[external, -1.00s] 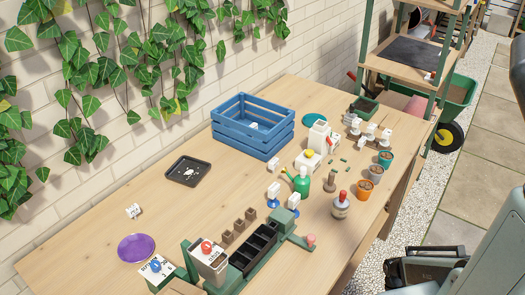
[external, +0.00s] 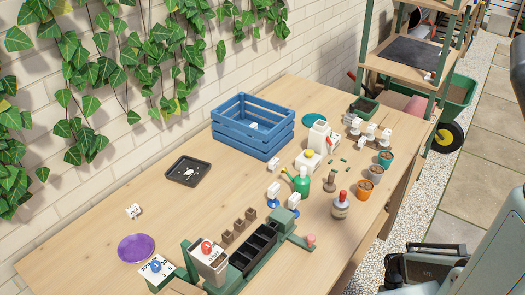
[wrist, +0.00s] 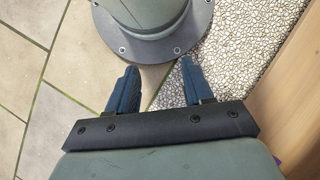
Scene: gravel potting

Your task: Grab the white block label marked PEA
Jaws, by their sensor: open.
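Several small white blocks with markings are on the table in the external view. One lies alone at the left (external: 134,211), two stand on blue bases near the middle (external: 273,190) (external: 293,200), and a group is at the back right (external: 371,130). Another white block is inside the blue crate (external: 254,126). The lettering is too small to read, so I cannot tell which is marked PEA. My gripper (wrist: 155,85) is open and empty in the wrist view, above the floor beside the table, away from all the blocks.
The blue slatted crate (external: 240,138) stands against the wall side. A black tray (external: 188,171), purple saucer (external: 136,248), green bottle (external: 302,182), red-topped bottle (external: 340,206) and small pots (external: 363,189) crowd the table. The left middle is mostly clear. The wrist view shows paving and gravel (wrist: 225,60).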

